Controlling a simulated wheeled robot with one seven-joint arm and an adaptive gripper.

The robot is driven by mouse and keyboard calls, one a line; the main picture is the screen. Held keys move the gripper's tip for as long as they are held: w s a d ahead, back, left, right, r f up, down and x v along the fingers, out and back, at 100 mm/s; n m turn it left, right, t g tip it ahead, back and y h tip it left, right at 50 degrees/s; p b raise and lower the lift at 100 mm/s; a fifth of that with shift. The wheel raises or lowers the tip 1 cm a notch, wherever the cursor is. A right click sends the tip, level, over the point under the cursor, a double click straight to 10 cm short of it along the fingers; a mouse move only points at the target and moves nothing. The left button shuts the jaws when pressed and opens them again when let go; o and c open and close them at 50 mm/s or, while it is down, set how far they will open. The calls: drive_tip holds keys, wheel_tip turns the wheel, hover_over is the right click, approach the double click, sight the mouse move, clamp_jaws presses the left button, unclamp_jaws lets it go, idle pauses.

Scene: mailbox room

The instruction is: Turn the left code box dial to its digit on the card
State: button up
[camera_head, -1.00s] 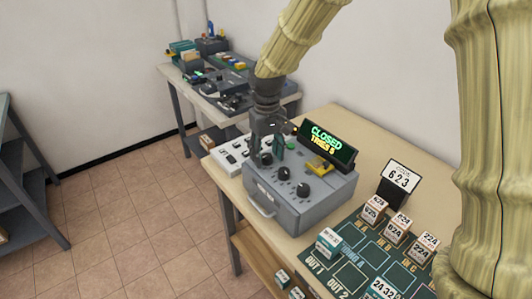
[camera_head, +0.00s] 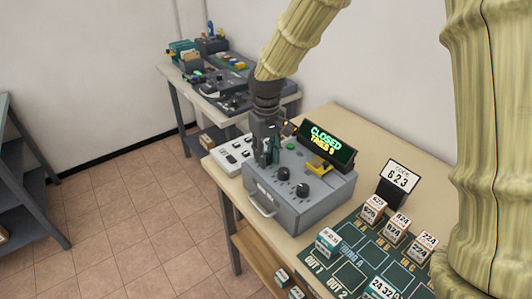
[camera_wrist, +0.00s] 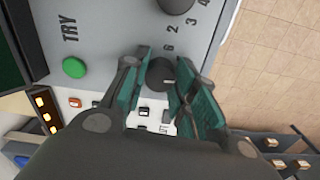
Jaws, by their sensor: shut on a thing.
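The grey code box (camera_head: 312,211) stands on the table with a front handle. Its middle dial (camera_head: 283,173) and right dial (camera_head: 302,190) are black and uncovered. My gripper (camera_head: 268,158) points down over the left dial, which it hides in the head view. In the wrist view, the left dial (camera_wrist: 160,74) sits between my green-padded fingers (camera_wrist: 162,88), which are shut on it. A pale mark shows on the dial, but its digit is unclear. The card (camera_head: 397,175) reads 623. The display (camera_head: 327,143) reads CLOSED, with a tries line below.
A green button (camera_head: 290,145) beside TRY and a yellow part (camera_head: 318,166) are on the box top. A white button panel (camera_head: 232,154) stands left of the box. A green mat (camera_head: 352,243) with labelled blocks lies to the right.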

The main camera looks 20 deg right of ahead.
drive_tip(key=n+p, duration=0.2)
drive_tip(key=p, duration=0.1)
drive_tip(key=shift+r+n, duration=0.25)
drive_tip(key=shift+n, duration=0.05)
drive_tip(key=n+p, duration=0.4)
drive_tip(key=shift+n, duration=0.3)
drive_tip(key=n+p, duration=0.3)
drive_tip(key=n, duration=0.1)
drive_tip(key=shift+f+n+p, duration=0.2)
drive_tip(key=shift+n+p, duration=1.2)
drive_tip(key=shift+n, duration=0.6)
drive_tip(key=o, duration=1.1)
drive_tip(key=shift+c, duration=0.2)
